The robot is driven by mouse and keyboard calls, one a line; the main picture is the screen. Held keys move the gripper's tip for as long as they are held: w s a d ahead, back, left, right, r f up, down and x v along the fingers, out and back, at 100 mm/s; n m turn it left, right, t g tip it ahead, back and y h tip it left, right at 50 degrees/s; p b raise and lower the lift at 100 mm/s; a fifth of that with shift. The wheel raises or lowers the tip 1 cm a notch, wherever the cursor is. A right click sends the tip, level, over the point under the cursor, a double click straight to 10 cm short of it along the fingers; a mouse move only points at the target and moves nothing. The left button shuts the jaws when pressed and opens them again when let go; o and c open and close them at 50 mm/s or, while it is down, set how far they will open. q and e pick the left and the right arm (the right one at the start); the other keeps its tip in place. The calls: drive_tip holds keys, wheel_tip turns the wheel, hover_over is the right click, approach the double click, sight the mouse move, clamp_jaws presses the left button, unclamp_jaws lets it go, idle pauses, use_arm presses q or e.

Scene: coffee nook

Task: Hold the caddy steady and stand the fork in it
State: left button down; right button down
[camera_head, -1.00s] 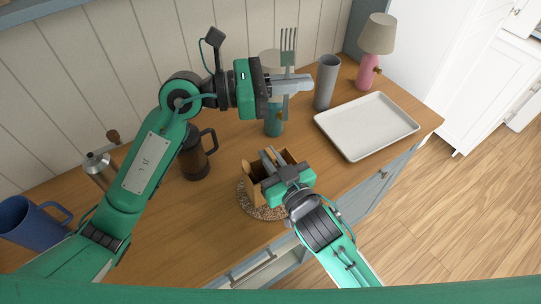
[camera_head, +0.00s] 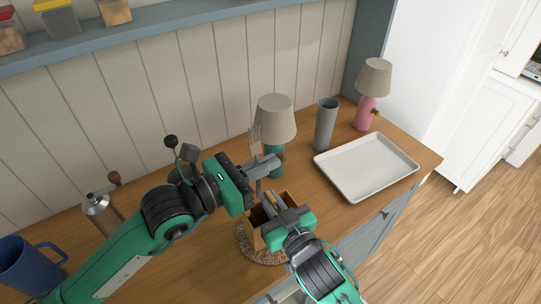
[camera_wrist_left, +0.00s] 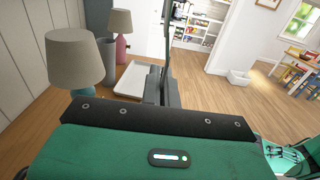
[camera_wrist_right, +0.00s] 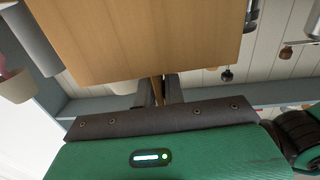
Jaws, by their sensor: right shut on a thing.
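My left gripper (camera_head: 262,167) is shut on the grey fork (camera_head: 256,137), which stands roughly upright with its tines up in front of the teal lamp. In the left wrist view the fork (camera_wrist_left: 167,40) is a thin dark upright shape between the fingers. The wooden caddy (camera_head: 254,236) stands on a round woven mat (camera_head: 262,256), below the fork. My right gripper (camera_head: 282,213) is shut on the caddy near its top. A large wooden face of the caddy (camera_wrist_right: 150,40) fills the upper right wrist view. The fork's lower end is hard to make out.
A teal lamp (camera_head: 275,118) stands just behind the fork. A grey cup (camera_head: 326,124), pink lamp (camera_head: 369,110) and white tray (camera_head: 366,167) are on the right of the counter.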

use_arm(q)
wheel_tip(320, 180, down, 10)
idle(1.1)
drive_tip(key=c, duration=1.6)
unclamp_jaws()
drive_tip(key=shift+a, duration=0.1)
drive_tip(key=v, duration=1.1)
drive_tip(key=shift+s+a+r, duration=0.1)
drive_tip(key=shift+s+a, duration=0.15)
drive_tip(key=shift+a, duration=0.05)
use_arm(e)
drive_tip(key=c, duration=1.4)
unclamp_jaws()
